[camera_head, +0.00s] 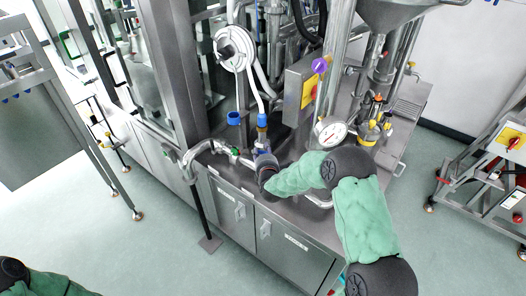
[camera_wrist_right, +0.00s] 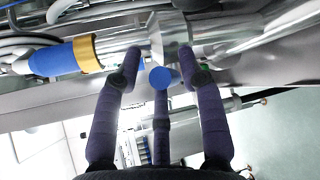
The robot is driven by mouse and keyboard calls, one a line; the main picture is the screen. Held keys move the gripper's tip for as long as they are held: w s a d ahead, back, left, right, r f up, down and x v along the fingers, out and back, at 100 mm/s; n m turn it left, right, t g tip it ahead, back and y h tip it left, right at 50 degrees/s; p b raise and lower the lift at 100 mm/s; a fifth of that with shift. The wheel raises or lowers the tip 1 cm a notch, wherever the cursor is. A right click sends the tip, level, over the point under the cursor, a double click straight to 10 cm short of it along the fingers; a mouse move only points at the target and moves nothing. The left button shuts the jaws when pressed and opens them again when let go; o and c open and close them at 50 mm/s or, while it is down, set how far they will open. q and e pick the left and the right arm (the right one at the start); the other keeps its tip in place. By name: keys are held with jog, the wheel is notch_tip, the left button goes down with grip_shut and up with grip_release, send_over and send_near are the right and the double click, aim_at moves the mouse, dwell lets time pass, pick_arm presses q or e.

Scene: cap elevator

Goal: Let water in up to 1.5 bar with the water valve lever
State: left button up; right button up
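My right gripper (camera_head: 263,160) reaches the pipework above the cabinet front, below a blue hose fitting (camera_head: 262,121). In the right wrist view its dark purple fingers (camera_wrist_right: 160,58) are spread, with a visible gap between the tips. A round blue end (camera_wrist_right: 160,77) shows between them, apart from both outer fingers; I cannot tell whether it is the water valve lever. Steel pipe lies just beyond the fingertips. A round white dial gauge (camera_head: 332,131) stands right of the gripper; its reading is too small to tell. My left gripper is out of view; only part of that arm shows bottom left.
A blue hose part with a yellow ring (camera_wrist_right: 68,56) lies left of the fingers in the wrist view. A steel control box (camera_head: 300,88) with a purple knob stands above the gripper. Steel cabinets (camera_head: 285,243) are below. Open floor (camera_head: 150,258) lies at left.

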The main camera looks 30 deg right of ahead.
jog(key=shift+r, duration=0.1)
jog(key=shift+s+a+r, duration=0.1)
jog(key=v, duration=1.1)
jog(key=shift+s, duration=0.3)
jog(key=shift+a, duration=0.1)
